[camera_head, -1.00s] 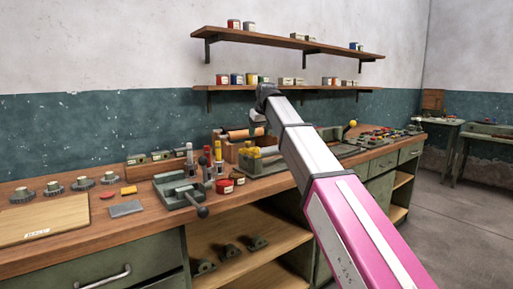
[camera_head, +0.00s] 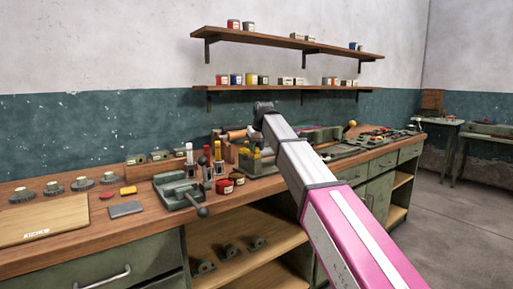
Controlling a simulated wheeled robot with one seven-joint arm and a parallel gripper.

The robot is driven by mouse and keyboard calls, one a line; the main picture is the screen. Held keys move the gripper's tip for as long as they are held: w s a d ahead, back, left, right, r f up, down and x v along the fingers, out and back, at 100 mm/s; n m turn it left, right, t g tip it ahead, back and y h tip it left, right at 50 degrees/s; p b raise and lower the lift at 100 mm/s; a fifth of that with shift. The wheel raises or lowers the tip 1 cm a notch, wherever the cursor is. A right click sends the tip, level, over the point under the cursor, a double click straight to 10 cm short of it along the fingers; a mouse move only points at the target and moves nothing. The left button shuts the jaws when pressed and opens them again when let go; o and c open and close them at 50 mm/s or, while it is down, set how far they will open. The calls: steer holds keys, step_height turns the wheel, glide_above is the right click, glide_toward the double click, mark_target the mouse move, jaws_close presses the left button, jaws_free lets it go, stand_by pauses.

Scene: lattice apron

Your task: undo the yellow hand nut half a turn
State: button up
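Small yellow pieces (camera_head: 256,153) stand on the bench just left of my arm, at a grey-green fixture (camera_head: 262,167) partly hidden behind the arm. They are too small to tell whether one is the hand nut. Farther right, a yellow ball-shaped knob (camera_head: 352,124) sits on a dark stem. My pink and white arm rises from the lower right to a dark joint above the bench. My gripper does not show; it is hidden beyond this joint or behind the arm.
A grey vise (camera_head: 178,190) with a handle stands at the bench's front edge. Two wall shelves (camera_head: 285,39) hold small tins above. The floor (camera_head: 455,235) at right is clear.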

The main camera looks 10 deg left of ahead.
steer(key=shift+c, duration=1.1)
steer(key=shift+n, duration=0.3)
steer(key=n, duration=0.2)
steer(key=n+g+y, duration=0.1)
steer(key=n, duration=0.1)
steer(key=shift+w+d, duration=0.1)
steer(key=shift+w, duration=0.1)
steer(key=n+g, duration=0.1)
steer(key=n, duration=0.2)
steer(key=n+g, duration=0.1)
steer(key=n, duration=0.2)
steer(key=shift+w+g+y, duration=0.1)
steer(key=shift+g+y, duration=0.2)
steer(key=shift+y, duration=0.1)
steer(key=o, duration=0.9)
steer(key=shift+o, duration=0.2)
